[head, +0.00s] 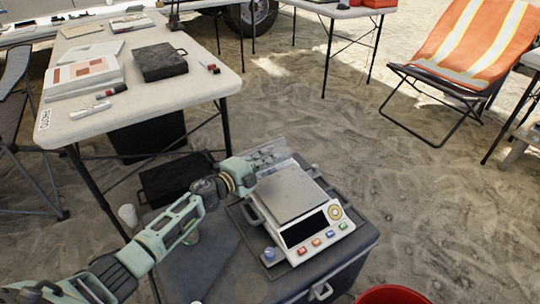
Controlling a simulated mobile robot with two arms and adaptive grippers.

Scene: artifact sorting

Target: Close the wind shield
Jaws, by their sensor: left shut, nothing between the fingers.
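A white digital scale (320,235) with a flat grey weighing plate (290,194), a dark display and coloured buttons sits in a tray on a dark case. A clear panel, which looks like the wind shield (292,150), shows behind the far edge of the plate. The top of the plate is uncovered. My left arm reaches in from the lower left. My left gripper (258,164) is shut and empty at the far left corner of the scale, close to the clear panel. I cannot tell whether it touches the panel. My right gripper is out of view.
The dark case (345,272) under the scale has a tray with a handle. A white table (150,100) with papers and a black box (160,61) stands at the upper left. A red bucket (393,294) is at the bottom right. Open sand lies to the right.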

